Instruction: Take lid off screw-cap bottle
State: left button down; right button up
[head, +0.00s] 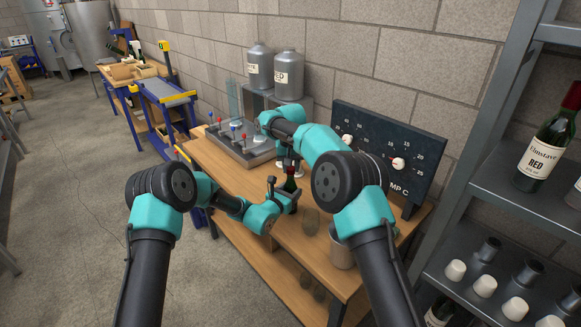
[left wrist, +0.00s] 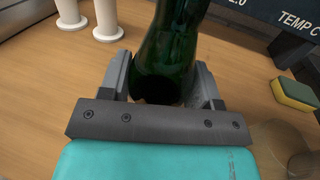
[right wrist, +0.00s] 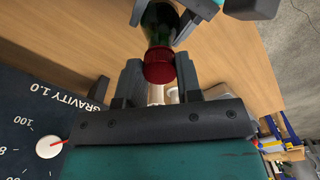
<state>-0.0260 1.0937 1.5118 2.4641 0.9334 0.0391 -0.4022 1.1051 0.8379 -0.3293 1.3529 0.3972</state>
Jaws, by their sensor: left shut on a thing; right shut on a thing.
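A dark green bottle (head: 291,186) stands over the wooden bench, partly hidden by my arms in the head view. In the left wrist view the green bottle (left wrist: 172,48) sits between the fingers of my left gripper (left wrist: 160,84), which is shut on its body. In the right wrist view the red cap (right wrist: 159,66) sits at the end of the bottle's neck. My right gripper (right wrist: 160,78) is shut on the cap, with a finger on each side. Whether the cap has turned cannot be told.
The wooden bench (head: 222,165) carries a grey tray with coloured knobs (head: 240,145), a clear glass (head: 310,222) and a metal can (head: 342,250). A dial panel (head: 375,145) stands behind. White cylinders (left wrist: 106,20) and a sponge (left wrist: 295,94) are near the bottle.

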jog(key=n, duration=0.7)
jog(key=shift+n, duration=0.3)
jog(key=n, duration=0.3)
jog(key=shift+n, duration=0.4)
jog(key=n, duration=0.3)
jog(key=shift+n, duration=0.4)
jog(key=n, duration=0.3)
jog(key=shift+n, duration=0.4)
jog(key=n, duration=0.3)
jog(key=shift+n, duration=0.3)
jog(key=n, duration=0.7)
jog(key=shift+r, duration=0.8)
